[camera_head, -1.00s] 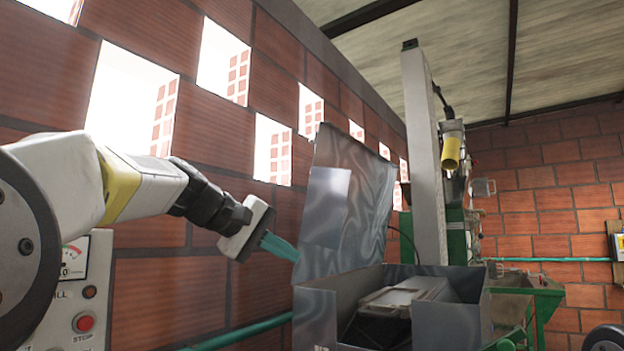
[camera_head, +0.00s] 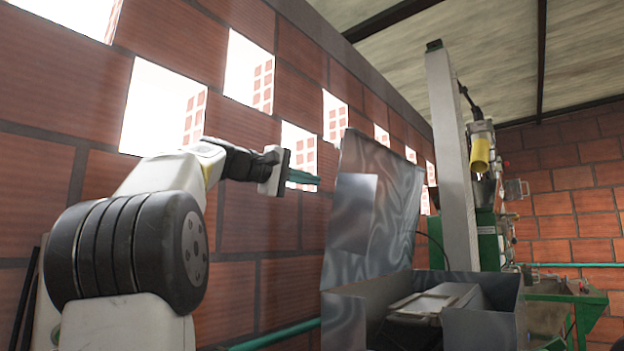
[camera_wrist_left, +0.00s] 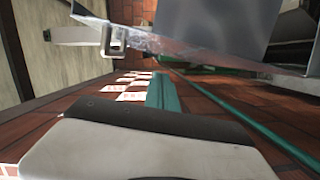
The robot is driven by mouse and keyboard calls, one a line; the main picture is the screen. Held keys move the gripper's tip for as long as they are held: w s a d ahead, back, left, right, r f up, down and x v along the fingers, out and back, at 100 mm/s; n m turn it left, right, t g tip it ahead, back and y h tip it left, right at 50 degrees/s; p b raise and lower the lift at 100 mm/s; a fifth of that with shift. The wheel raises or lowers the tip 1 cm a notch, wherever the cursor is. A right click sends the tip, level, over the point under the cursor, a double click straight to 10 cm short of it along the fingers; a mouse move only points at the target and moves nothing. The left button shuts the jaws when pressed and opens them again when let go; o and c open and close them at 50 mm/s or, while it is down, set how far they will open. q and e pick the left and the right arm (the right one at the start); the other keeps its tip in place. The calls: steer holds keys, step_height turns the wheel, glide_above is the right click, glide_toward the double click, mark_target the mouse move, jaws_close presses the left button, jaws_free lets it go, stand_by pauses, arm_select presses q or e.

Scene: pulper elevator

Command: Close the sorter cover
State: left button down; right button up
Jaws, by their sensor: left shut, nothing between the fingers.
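The sorter cover (camera_head: 377,205) is a grey metal sheet standing raised, nearly upright, at the back of the open sorter box (camera_head: 481,327). In the left wrist view the cover (camera_wrist_left: 215,30) shows as a metal sheet across the top. My left gripper (camera_head: 304,178), with teal fingers, is shut and empty, left of the cover near its upper half, and appears apart from it. The gripper's fingers (camera_wrist_left: 162,92) also show in the left wrist view. My right gripper is not in view.
A brick wall (camera_head: 234,215) with bright openings runs along the left. A grey post (camera_head: 455,160) and green machinery (camera_head: 487,235) stand behind the box. A teal pipe (camera_head: 275,336) runs low along the wall.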

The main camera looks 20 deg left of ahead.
arm_select(q)
steer(key=d, duration=0.2)
steer(key=d+f, duration=0.1)
steer(key=d, duration=0.1)
steer(key=shift+s+d, duration=0.1)
steer(key=shift+d, duration=0.2)
steer(key=shift+d, duration=0.1)
